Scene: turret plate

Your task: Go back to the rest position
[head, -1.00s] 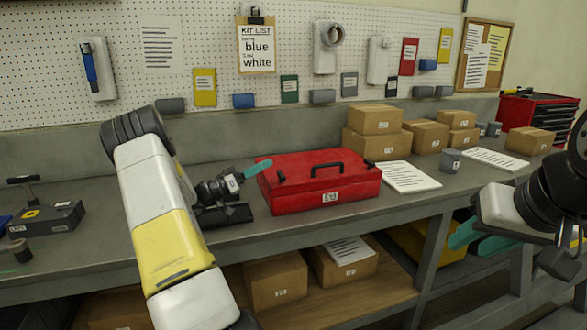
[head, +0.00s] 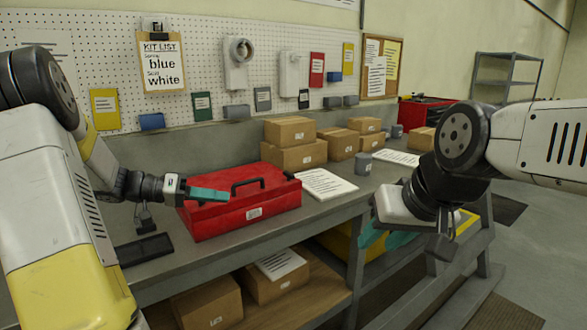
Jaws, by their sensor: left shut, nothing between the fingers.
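My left gripper (head: 208,194) has teal fingers, shut and empty, in front of the left part of the red toolbox (head: 240,213) in the view. I cannot tell whether it touches the toolbox. The toolbox is closed, with a black handle on its lid. My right gripper (head: 386,239) hangs on the right, fingers down, past the front edge of the workbench (head: 335,208). Its teal fingers are partly hidden by its pale wrist; they look apart, with nothing seen between them.
Cardboard boxes (head: 294,157) and a grey cup (head: 364,164) stand behind the printed sheet (head: 326,184) on the bench. A black tray (head: 143,250) lies at the left. More boxes (head: 207,303) sit on the lower shelf. Open floor (head: 540,255) is at the right.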

